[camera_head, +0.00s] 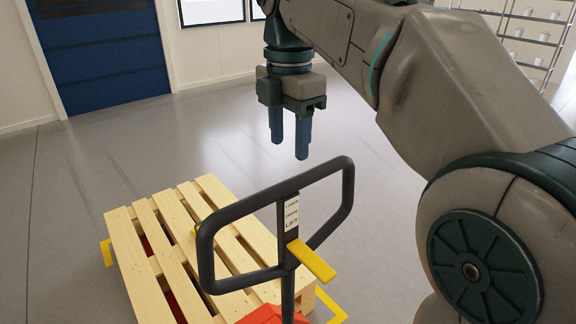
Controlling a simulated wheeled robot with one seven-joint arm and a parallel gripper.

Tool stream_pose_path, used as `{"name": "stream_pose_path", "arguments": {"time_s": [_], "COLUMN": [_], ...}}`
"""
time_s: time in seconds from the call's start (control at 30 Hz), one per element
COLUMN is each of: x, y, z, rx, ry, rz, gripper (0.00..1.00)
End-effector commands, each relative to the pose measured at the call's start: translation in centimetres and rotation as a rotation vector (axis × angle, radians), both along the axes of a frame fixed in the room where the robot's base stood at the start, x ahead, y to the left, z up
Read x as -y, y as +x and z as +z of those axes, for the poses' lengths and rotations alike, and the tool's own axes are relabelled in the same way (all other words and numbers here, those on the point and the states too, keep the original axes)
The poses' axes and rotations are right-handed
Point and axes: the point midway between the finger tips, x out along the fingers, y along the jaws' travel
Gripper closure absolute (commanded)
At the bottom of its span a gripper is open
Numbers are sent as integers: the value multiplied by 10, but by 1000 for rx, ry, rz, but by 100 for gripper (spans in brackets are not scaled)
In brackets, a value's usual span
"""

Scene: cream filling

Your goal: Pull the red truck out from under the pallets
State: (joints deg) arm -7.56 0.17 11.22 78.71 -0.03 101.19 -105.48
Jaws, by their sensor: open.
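The red truck (270,315) is a pallet truck at the bottom middle, with a black loop handle (207,255) and a yellow lever (312,261) on it. Red parts of it show between the slats, under the wooden pallet (152,236); most of the truck is hidden by the pallet or lies below the frame. My gripper (290,150) points down with its two blue fingers apart. It is empty and appears above and beyond the handle's top bar, apart from it.
Yellow floor markings (107,252) show at the pallet's corners. A blue door (108,60) stands at the back left and a wire shelf (540,40) at the back right. The grey floor (400,220) around the pallet looks clear.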

Motion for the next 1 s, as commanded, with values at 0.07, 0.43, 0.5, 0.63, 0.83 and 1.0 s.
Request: {"name": "stream_pose_path", "arguments": {"time_s": [0.07,0.43,0.5,0.63,0.83,1.0], "x": [-1,0,0,0,0,0], "y": [-1,-1,-1,0,0,0], "z": [-14,-84,-95,-112,-124,-125], "rx": [-3,-2,-1,1,3,4], "ry": [-1,-1,-1,0,-1,0], "rz": [3,-3,-3,-4,-5,-5], "gripper": [51,51,51,51,51,51]}}
